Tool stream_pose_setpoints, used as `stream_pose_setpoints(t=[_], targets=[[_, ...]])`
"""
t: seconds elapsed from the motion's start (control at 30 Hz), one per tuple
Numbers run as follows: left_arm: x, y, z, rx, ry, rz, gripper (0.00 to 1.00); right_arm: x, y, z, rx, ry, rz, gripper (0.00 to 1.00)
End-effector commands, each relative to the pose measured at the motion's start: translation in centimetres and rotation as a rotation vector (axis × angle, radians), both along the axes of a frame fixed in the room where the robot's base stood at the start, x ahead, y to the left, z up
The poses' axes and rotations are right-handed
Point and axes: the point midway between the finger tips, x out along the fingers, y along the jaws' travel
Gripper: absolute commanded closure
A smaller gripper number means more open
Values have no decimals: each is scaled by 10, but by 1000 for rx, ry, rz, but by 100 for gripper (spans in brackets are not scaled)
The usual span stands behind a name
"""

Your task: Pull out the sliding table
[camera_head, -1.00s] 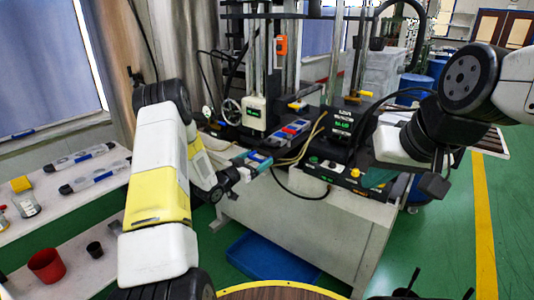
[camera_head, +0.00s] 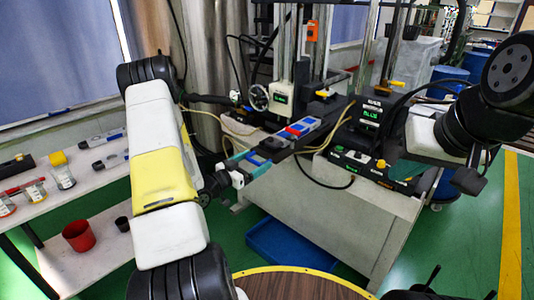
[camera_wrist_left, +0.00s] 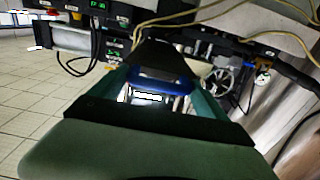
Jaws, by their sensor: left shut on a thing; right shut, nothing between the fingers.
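The sliding table (camera_head: 280,146) is a narrow dark slide with blue, red and grey parts on top. It sticks out from the front of the machine, towards my left arm. My left gripper (camera_head: 247,164) has green fingers and is shut at the table's near end. In the left wrist view, a blue part (camera_wrist_left: 160,84) of it lies between the fingers, with the dark slide running away behind it. The fingers partly hide this end. My right gripper (camera_head: 408,170) is shut and empty, in front of the machine's right side, partly hidden by its own wrist.
The machine (camera_head: 370,120) stands on a light bench (camera_head: 330,215) with control boxes and loose cables near the slide. A shelf (camera_head: 95,185) with bottles and cups is at the left. A blue bin (camera_head: 278,245) lies on the floor below. A round wooden top (camera_head: 300,285) is close in front.

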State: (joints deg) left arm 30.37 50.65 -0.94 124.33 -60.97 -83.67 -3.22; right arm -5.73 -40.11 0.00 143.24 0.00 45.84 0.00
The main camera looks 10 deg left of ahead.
Motion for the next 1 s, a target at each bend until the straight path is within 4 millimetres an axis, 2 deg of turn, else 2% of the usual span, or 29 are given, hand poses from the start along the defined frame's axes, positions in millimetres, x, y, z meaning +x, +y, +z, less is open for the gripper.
stream_pose_setpoints(t=[0.03,0.23,0.27,0.3,0.77,0.87,1.0], targets=[[-2,-5,-1,-3,4,-11,87,0,0,0,0,0,0,100],[-2,-5,-1,-3,5,-12,87,0,0,0,0,0,0,100],[-2,-5,-1,-3,5,-12,12,0,0,0,0,0,0,100],[-2,-5,-1,-2,5,-12,6,0,0,0,0,0,0,100],[-2,0,-1,0,2,-3,6,0,0,0,0,0,0,100],[-11,6,-1,0,2,0,6,0,0,0,0,0,0,100],[-32,18,-1,0,4,-1,6,0,0,0,0,0,0,100]])
